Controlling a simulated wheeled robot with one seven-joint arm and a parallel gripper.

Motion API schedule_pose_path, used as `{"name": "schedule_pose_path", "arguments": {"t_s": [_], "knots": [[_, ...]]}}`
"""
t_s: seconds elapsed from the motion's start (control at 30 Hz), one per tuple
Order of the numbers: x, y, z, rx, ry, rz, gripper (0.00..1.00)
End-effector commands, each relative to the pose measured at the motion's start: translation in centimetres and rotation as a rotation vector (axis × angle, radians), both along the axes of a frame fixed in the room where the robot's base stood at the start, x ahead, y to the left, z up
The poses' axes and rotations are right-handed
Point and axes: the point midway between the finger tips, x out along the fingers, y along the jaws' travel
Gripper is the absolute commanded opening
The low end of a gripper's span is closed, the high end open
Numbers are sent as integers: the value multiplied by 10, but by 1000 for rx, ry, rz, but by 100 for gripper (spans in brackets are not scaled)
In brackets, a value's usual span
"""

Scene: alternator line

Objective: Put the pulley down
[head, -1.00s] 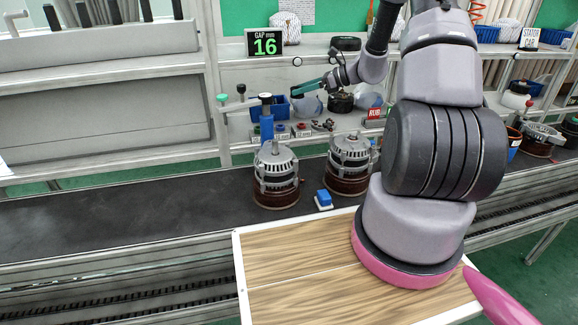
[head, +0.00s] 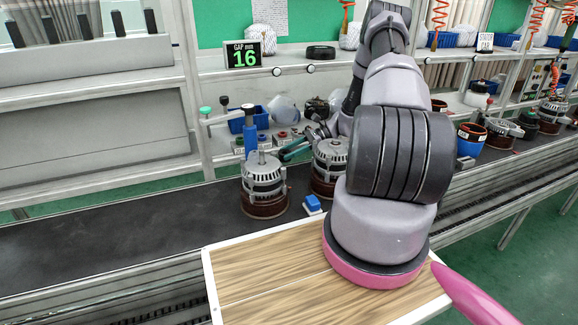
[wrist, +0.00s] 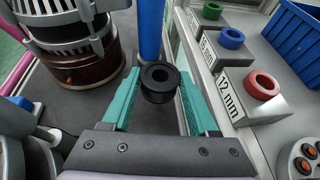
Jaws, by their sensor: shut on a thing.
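The pulley (wrist: 158,83) is a small black flanged cylinder with a hole in its face. In the wrist view it sits between the teal fingers of my gripper (wrist: 158,92), which is shut on it. In the head view my gripper (head: 293,148) is low, behind and between two alternators, close to the blue post; the pulley cannot be made out there. The left alternator (head: 263,180) and the right alternator (head: 328,168) stand upright on the dark belt. Whether the pulley touches anything below is not clear.
The blue post (wrist: 150,30) stands just beyond the pulley. Grey blocks with coloured rings, one a 12 mm block (wrist: 255,98), stand to the right, with a blue bin (wrist: 297,35) behind. A display (head: 243,54) reads 16. The belt (head: 110,222) is clear at left.

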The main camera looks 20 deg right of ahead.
Motion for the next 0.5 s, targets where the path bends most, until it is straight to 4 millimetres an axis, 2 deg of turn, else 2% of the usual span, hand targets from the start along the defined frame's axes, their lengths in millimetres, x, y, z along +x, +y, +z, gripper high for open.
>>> {"name": "schedule_pose_path", "arguments": {"t_s": [0.1,0.27,0.5], "knots": [[1,0,-14,1,0,0,0],[0,0,-23,0,-1,0,0],[1,0,-56,0,-1,-1,0]]}}
